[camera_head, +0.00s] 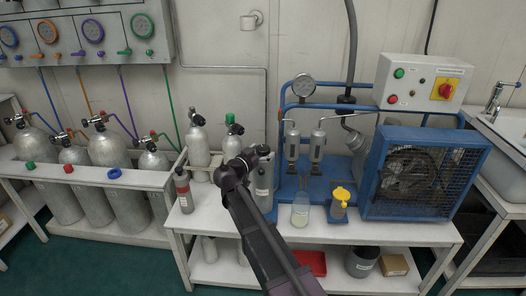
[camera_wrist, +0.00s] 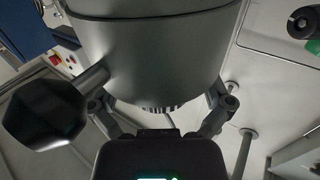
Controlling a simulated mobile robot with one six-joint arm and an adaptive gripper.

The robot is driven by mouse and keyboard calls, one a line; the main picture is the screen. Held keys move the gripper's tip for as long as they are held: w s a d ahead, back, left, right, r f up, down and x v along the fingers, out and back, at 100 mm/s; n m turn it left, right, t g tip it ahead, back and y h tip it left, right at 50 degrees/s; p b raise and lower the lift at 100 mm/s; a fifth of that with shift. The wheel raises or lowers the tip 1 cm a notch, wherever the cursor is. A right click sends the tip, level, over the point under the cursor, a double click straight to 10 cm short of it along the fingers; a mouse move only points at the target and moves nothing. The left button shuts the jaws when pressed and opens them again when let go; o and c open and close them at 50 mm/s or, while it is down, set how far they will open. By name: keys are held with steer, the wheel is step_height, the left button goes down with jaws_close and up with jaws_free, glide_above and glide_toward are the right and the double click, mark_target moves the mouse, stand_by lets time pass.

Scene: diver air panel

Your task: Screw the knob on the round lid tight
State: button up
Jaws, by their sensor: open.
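My gripper (camera_head: 247,160) is at the top of a grey cylinder (camera_head: 264,182) on the white bench in the head view. In the wrist view my gripper (camera_wrist: 150,22) is open, with one finger on each side of a large dark grey round body; contact cannot be told. A black faceted knob (camera_wrist: 45,115) sticks out to the left of this body on a short grey stem. No round lid can be made out for certain; the arm and gripper hide part of that area in the head view.
Other cylinders (camera_head: 198,146) stand close behind and left of my gripper. To the right are a blue filter stand (camera_head: 322,205), a jar (camera_head: 300,212), a yellow-topped bottle (camera_head: 340,203) and a blue caged fan (camera_head: 420,172). The bench front (camera_head: 370,234) is mostly clear.

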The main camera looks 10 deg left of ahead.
steer(key=c, duration=1.1)
steer(key=shift+o, duration=0.2)
steer(key=shift+w+m+g+h, duration=0.15)
steer(key=shift+m+g+h, duration=0.15)
steer(key=shift+m+h, duration=0.15)
steer(key=shift+a+m+g+h, duration=0.1)
steer(key=shift+m+g+h, duration=1.1)
steer(key=shift+h, duration=0.55)
steer(key=shift+m+g+h, duration=0.7)
steer(key=shift+m+h, duration=0.05)
steer(key=shift+h, duration=0.05)
